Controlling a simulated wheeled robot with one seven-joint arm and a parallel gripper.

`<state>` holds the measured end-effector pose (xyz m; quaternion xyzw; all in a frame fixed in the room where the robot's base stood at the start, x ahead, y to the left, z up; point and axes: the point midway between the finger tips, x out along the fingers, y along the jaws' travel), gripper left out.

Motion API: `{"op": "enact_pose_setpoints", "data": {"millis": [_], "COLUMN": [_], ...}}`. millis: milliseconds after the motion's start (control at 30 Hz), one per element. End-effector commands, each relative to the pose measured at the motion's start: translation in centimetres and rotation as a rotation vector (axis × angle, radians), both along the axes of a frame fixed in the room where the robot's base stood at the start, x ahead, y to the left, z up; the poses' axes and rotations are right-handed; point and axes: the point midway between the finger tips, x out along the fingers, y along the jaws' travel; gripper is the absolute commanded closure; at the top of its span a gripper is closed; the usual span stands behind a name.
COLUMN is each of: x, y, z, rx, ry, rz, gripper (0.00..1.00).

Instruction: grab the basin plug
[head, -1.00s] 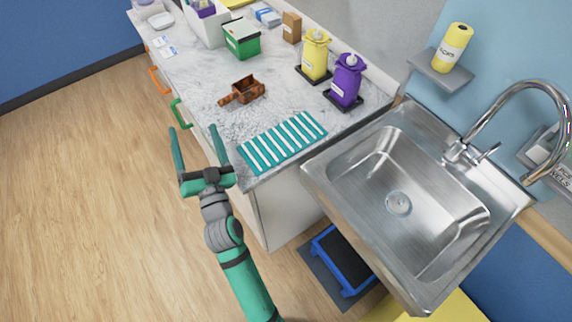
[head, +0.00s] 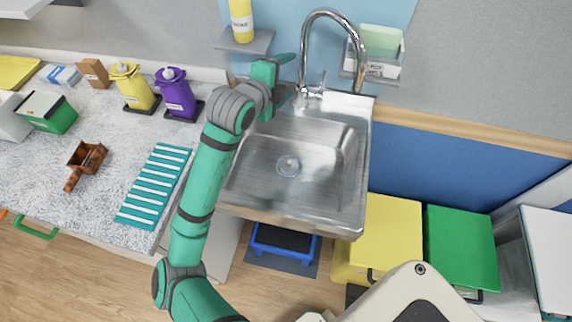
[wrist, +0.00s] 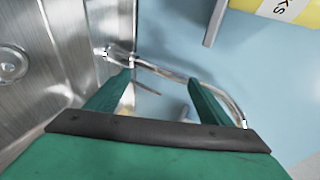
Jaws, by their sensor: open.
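A round metal fitting (head: 288,166) sits at the bottom of the steel sink (head: 240,185). I cannot tell whether it is the basin plug or only the drain; no separate plug is plain to see. The fitting also shows at the left edge of the wrist view (wrist: 12,63). My gripper (head: 288,76) is over the back left corner of the sink, beyond the fitting and just left of the tap. In the wrist view my gripper (wrist: 160,78) has its two fingers wide apart, with nothing held between them.
The tall curved tap (head: 304,50) stands close to my fingers. A shelf with a yellow bottle (head: 241,20) is above on the left, and a caddy with a sponge (head: 380,42) on the right. Soap dispensers (head: 177,93) stand left. The basin is clear.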

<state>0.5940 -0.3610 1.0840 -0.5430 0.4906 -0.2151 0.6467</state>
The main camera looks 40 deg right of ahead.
Motion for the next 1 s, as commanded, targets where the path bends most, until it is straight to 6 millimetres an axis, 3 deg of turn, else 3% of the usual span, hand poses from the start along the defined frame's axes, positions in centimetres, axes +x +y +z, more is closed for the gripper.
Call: {"op": "enact_pose_setpoints", "data": {"millis": [67,167,267,400,600,700,1000], "x": [-2.6,-5.5,-7.8,-9.6,-10.2,-10.2,-9.6], "y": [-2.1,-3.1,-2.6,-0.1,3.8,4.8,5.0], "z": [-2.4,-5.8,-9.2,-13.0,-15.5,-16.0,-18.9], "rx": [0.161,0.369,0.581,0.857,1.123,1.184,1.207], "ry": [-0.027,-0.059,-0.092,-0.131,-0.159,-0.164,-0.161], "rz": [-0.104,-0.223,-0.331,-0.452,-0.548,-0.57,-0.579], "gripper": [0.26,0.26,0.26,0.26,0.26,0.26,0.26]}}
